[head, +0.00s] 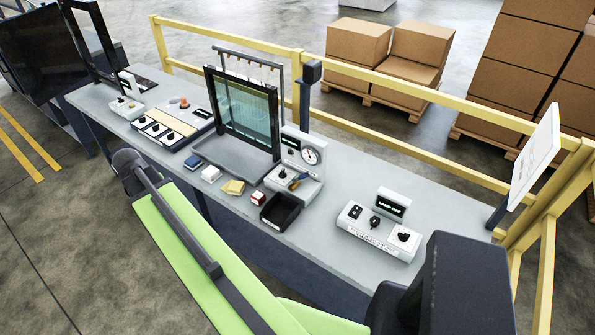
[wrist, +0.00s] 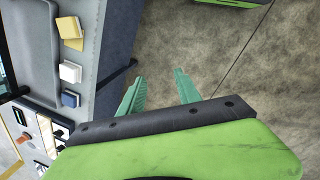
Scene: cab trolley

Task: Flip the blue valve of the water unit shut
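The water unit (head: 287,146) is a pale grey box with a round gauge (head: 310,156) on its upright back, standing at the middle of the bench. A small blue valve handle (head: 302,176) sits on its lower front, with an orange-brown part beside it; its exact angle is too small to tell. My gripper (wrist: 158,75) shows in the wrist view with its two teal fingers apart and nothing between them. It is over the floor, off the bench's edge, and away from the unit. The valve is not visible in the wrist view.
The grey bench (head: 340,180) carries a black bin (head: 281,212) in front of the unit, a red-and-white block (head: 258,198), a yellow block (head: 233,187), a framed screen (head: 245,110) and a switch box (head: 380,230) at right. A yellow rail (head: 420,155) runs behind.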

